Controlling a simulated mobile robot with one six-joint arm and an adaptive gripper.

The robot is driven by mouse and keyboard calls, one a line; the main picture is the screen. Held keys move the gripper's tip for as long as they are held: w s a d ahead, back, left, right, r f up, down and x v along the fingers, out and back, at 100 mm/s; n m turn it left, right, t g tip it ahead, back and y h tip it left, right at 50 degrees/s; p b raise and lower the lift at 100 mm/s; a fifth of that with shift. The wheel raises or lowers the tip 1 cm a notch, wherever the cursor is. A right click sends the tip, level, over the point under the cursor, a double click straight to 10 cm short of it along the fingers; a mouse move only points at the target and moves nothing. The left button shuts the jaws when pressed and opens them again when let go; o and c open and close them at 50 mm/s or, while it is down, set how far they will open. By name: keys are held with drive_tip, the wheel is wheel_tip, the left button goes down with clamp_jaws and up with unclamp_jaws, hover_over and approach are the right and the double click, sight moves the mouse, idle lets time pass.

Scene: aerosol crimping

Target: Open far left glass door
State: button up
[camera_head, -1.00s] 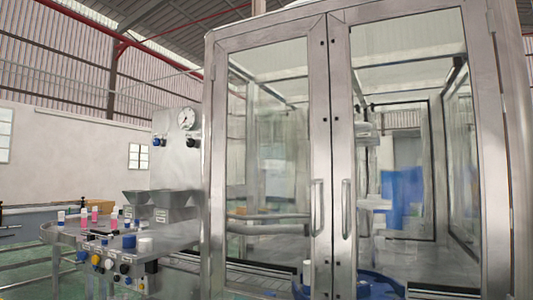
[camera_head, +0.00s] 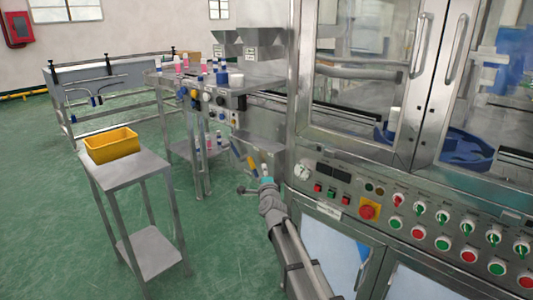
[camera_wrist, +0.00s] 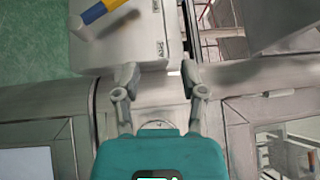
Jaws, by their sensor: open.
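The left glass door (camera_head: 350,95) of the metal cabinet stands at the upper right in the head view. Its vertical bar handle (camera_head: 421,45) is near the door's right edge, beside the neighbouring door's handle (camera_head: 457,48). The doors look shut. My gripper (camera_head: 265,170) is low and left of the door, in front of the cabinet's left corner and well away from the handle. In the wrist view my gripper (camera_wrist: 160,76) has its two fingers spread, with nothing between them. No door handle can be made out in the wrist view.
A control panel (camera_head: 385,215) with buttons and knobs runs below the doors. A blue-and-yellow lever (camera_wrist: 104,10) is close ahead of my gripper. A steel side table (camera_head: 137,170) with a yellow bin (camera_head: 111,146) stands left. Green floor (camera_head: 60,240) is open at the left.

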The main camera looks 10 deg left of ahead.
drive_tip(key=s+d+f+n+g+h, duration=0.2)
drive_tip(key=s+d+f+n+g, duration=0.9)
drive_tip(key=d+f, duration=0.45)
drive_tip(key=s+d+f+n+g+h, duration=0.1)
drive_tip(key=s+d+f+g+h, duration=0.1)
drive_tip(key=s+d, duration=0.6)
drive_tip(key=s+d+f+n+g+h, duration=0.2)
drive_tip(key=s+d+g, duration=0.3)
drive_tip(key=s+d, duration=0.4)
drive_tip(key=s+f, duration=0.1)
drive_tip(key=s, duration=0.2)
drive_tip(key=shift+s+d, duration=0.15)
drive_tip(key=shift+s, duration=0.15)
